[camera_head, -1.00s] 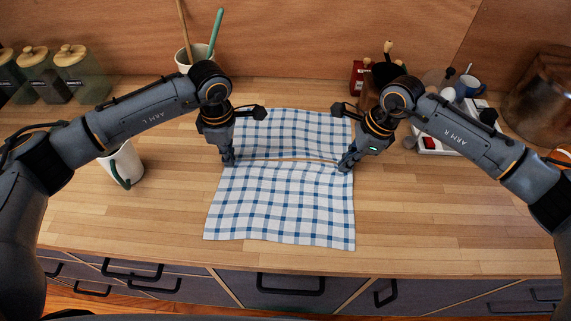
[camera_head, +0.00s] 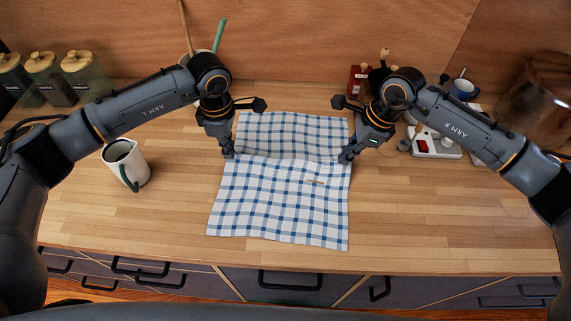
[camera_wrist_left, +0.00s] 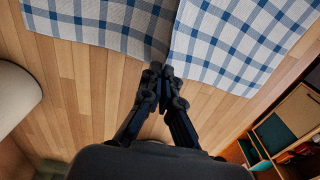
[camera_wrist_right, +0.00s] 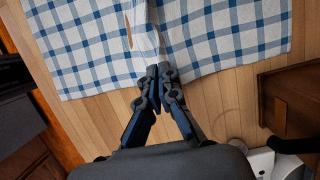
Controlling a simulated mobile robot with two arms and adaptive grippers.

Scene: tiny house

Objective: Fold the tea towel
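The blue-and-white checked tea towel (camera_head: 275,205) lies on the wooden counter. A crease or raised ridge crosses it between my grippers, separating a far part (camera_head: 290,128) from a nearer part. A small slit shows in the nearer part. My left gripper (camera_head: 228,154) is at the ridge's left end; in the left wrist view its tips (camera_wrist_left: 161,70) are together at the towel's edge, where two parts meet. My right gripper (camera_head: 346,157) is at the right end; in the right wrist view its tips (camera_wrist_right: 160,70) are together on the towel's edge. Both appear to pinch cloth.
A white mug (camera_head: 126,165) with a green handle stands left of the towel. Lidded jars (camera_head: 50,78) are at the back left. A red box (camera_head: 359,76) and a white tray (camera_head: 435,145) are at right. The counter beside the towel's nearer part is clear.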

